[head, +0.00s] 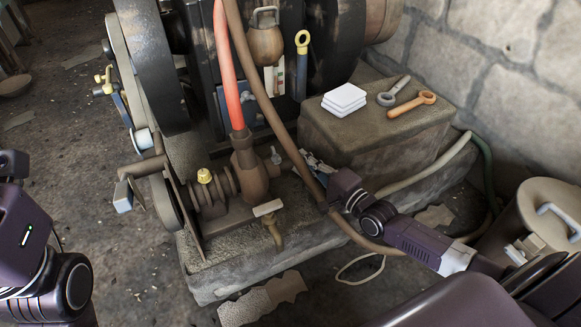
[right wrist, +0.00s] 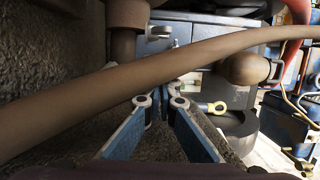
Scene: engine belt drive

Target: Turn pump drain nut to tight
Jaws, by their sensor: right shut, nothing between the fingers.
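The brown pump (head: 249,168) stands at the front of the stone plinth, with a yellow cap or nut (head: 204,176) on its left part. A small grey fitting (head: 276,157) sits at its right side; a similar fitting shows in the right wrist view (right wrist: 159,33). A pale-handled tap (head: 268,208) is lower in front. I cannot tell which of these is the drain nut. My right gripper (head: 311,163) is right of the pump, by the brown hose, its tips partly hidden. In the right wrist view its fingers (right wrist: 162,103) are shut and empty, apart from the fitting.
The brown hose (right wrist: 100,92) crosses in front of my right fingers. White pads (head: 344,100) and two tools (head: 412,104) lie on the stone block at right. A canister (head: 544,215) stands lower right. The left floor is mostly clear.

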